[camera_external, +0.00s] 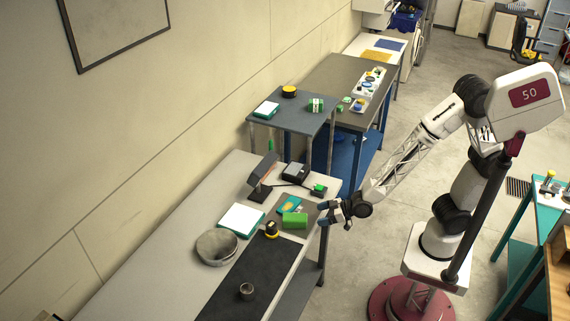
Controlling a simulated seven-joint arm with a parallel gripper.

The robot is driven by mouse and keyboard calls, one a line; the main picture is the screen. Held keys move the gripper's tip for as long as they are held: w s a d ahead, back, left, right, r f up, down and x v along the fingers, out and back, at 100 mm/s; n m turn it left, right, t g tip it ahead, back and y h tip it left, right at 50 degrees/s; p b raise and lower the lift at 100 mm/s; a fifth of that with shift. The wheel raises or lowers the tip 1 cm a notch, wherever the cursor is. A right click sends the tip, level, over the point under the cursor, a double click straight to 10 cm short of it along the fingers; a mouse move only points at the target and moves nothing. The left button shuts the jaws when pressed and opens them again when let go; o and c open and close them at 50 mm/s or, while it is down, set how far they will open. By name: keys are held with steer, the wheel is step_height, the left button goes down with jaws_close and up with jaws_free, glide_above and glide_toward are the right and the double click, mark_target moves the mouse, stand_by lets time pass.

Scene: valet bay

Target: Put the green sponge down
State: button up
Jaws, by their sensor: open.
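A bright green block (294,221), which looks like the green sponge, lies on a grey-brown mat (305,206) near the right edge of the light-topped bench (190,219). My gripper (323,214) is just to the right of it, at the bench's edge. Its fingers are open and point left towards the block. A small gap shows between the fingertips and the block, and nothing is seen between the fingers.
A teal card (289,205) lies behind the block. A dark screen (261,171) stands behind. The black mat (252,270) is mostly clear.

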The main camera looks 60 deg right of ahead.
steer(key=shift+v, duration=0.85)
steer(key=s+d+r+m+g+h, duration=0.1)
steer(key=s+d+r+g, duration=0.2)
steer(key=d, duration=0.5)
steer(key=s+d+r+m+g+h, duration=0.1)
steer(key=s+d+r+g+h, duration=0.15)
steer(key=d+r, duration=0.45)
steer(key=s+d+r+m+g+h, duration=0.1)
steer(key=s+d+r+g, duration=0.1)
steer(key=s+d, duration=0.5)
steer(key=s+d+r+m+g, duration=0.1)
steer(key=s+d+r+g, duration=0.1)
steer(key=s+d, duration=0.6)
steer(key=s+r, duration=0.1)
steer(key=s, duration=0.2)
steer(key=shift+d+m+h, duration=0.15)
steer(key=shift+m+h, duration=0.15)
steer(key=shift+h, duration=0.05)
steer(key=shift+o, duration=0.4)
steer(key=shift+r+g, duration=0.1)
steer(key=shift+g, duration=0.15)
